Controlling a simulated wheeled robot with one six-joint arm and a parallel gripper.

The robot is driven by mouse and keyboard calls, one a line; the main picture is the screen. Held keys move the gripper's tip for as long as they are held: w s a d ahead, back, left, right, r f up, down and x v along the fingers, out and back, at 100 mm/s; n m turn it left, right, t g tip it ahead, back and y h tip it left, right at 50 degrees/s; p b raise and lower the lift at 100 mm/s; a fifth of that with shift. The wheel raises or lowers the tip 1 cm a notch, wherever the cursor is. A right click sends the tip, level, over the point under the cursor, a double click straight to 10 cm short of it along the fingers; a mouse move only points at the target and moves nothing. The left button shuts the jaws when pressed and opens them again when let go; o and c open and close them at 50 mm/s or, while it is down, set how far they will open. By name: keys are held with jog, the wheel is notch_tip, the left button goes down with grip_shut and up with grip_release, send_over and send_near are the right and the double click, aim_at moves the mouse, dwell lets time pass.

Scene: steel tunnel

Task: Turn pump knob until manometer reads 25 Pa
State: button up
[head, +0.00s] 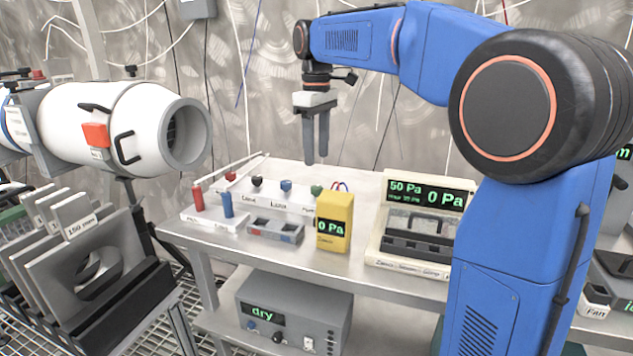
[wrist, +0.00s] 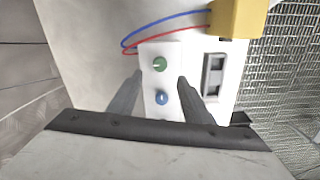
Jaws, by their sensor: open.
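The yellow manometer (head: 336,208) stands on the table and its display reads 0 Pa. Behind it a white panel (head: 270,198) carries a row of knobs. The green knob (head: 316,190) is at the right end, above a label partly hidden by the manometer that seems to start with "Pu". The blue knob (head: 286,186) is beside it. My gripper (head: 316,158) is open and empty, pointing down above the green knob. In the wrist view, the green knob (wrist: 160,64) lies between the fingertips in the picture, apparently below them, with the blue knob (wrist: 162,98) nearer the palm.
A beige case (head: 405,262) at right shows 50 Pa and 0 Pa. Red and blue wires run to the manometer (wrist: 238,18). A grey tray (head: 275,232) and red and blue cylinders (head: 227,204) stand left. A grey box (head: 292,305) reading "dry" is below.

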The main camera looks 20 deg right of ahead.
aim_at(317, 187)
notch_tip(317, 187, down, 9)
jog(key=shift+r, duration=0.1)
dwell(0.3)
jog(key=c, duration=1.1)
